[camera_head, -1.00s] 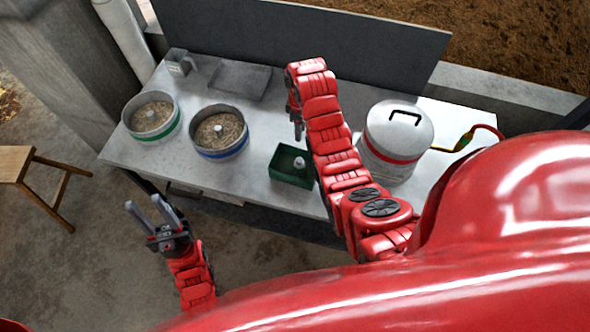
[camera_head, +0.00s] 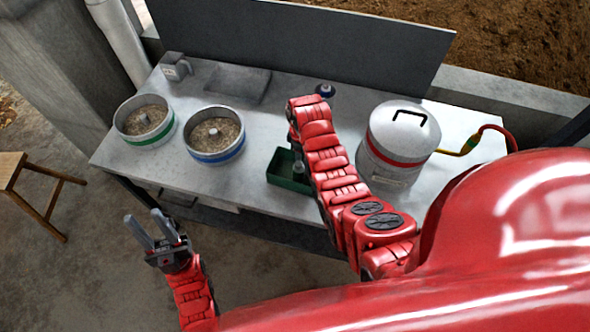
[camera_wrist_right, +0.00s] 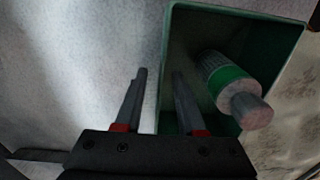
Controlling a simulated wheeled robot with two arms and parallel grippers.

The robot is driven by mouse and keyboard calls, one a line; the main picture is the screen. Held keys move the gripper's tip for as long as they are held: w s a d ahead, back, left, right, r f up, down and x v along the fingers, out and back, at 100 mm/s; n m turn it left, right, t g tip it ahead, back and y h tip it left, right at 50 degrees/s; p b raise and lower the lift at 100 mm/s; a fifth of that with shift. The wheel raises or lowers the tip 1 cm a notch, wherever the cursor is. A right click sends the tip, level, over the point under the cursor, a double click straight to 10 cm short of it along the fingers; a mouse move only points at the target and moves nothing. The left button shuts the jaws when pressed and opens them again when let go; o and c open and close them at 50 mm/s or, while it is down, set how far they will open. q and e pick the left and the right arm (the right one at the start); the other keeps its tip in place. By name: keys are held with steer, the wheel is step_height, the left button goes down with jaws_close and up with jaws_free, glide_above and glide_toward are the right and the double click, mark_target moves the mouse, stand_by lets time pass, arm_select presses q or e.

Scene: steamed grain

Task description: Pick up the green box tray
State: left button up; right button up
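The green box tray (camera_head: 282,180) stands on the grey table (camera_head: 240,185), left of my right forearm, which covers part of it. In the right wrist view the tray (camera_wrist_right: 285,30) holds a cylinder (camera_wrist_right: 230,80) with a green band and a grey end. My right gripper (camera_wrist_right: 160,75) is open, with the tray's left wall appearing between its two fingers. I cannot tell how far above the wall the fingertips are. In the head view my arm mostly hides this gripper. My left gripper (camera_head: 144,217) is open and empty, in front of the table and off its edge.
Two round grain pans, one green-banded (camera_head: 146,140) and one blue-banded (camera_head: 229,151), stand left of the tray. A lidded steel pot (camera_head: 400,130) with a hose is right of my arm. A wooden stool (camera_head: 30,185) is at left.

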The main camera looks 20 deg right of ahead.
steer(key=shift+f, duration=0.5)
steer(key=shift+c, duration=0.3)
jaws_close()
stand_by(0.8)
